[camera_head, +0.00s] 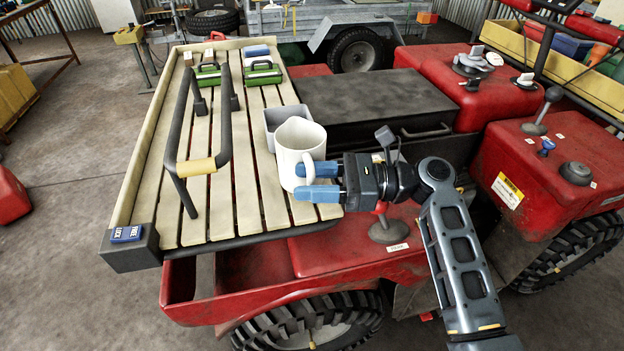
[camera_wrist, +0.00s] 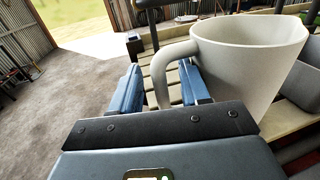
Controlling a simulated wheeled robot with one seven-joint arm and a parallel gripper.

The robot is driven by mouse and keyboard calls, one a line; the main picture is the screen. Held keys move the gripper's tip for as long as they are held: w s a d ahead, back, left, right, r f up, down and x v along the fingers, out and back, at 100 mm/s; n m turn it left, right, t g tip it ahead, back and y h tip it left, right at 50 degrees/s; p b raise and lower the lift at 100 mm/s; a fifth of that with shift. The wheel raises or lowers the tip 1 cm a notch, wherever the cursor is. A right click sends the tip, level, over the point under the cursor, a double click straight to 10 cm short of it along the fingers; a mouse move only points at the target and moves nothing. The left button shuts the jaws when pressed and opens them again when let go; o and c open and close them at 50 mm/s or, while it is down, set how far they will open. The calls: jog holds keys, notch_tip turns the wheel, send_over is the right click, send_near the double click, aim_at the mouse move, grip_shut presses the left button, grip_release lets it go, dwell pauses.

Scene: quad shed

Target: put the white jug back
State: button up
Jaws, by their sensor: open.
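The white jug (camera_head: 308,140) stands upright on the slatted wooden rack (camera_head: 243,190), near its right edge, just in front of a small grey bin. In the wrist view the jug (camera_wrist: 245,62) fills the upper right, with its handle (camera_wrist: 160,72) toward the left. My gripper (camera_head: 308,181) is open at the jug's near side. Its blue fingers (camera_wrist: 160,85) point at the handle, which shows between them in the wrist view. I cannot tell whether the fingers touch it. The jug's base is partly hidden by the fingers.
The grey bin (camera_head: 272,117) stands right behind the jug. A dark bent-tube frame with a yellow grip (camera_head: 196,166) rises over the rack's left. Two green cases (camera_head: 263,73) lie at the far end. A dark box (camera_head: 375,100) sits right of the rack. The near slats are clear.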

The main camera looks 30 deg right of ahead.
jog(key=b+v, duration=0.1)
jog(key=v, duration=1.1)
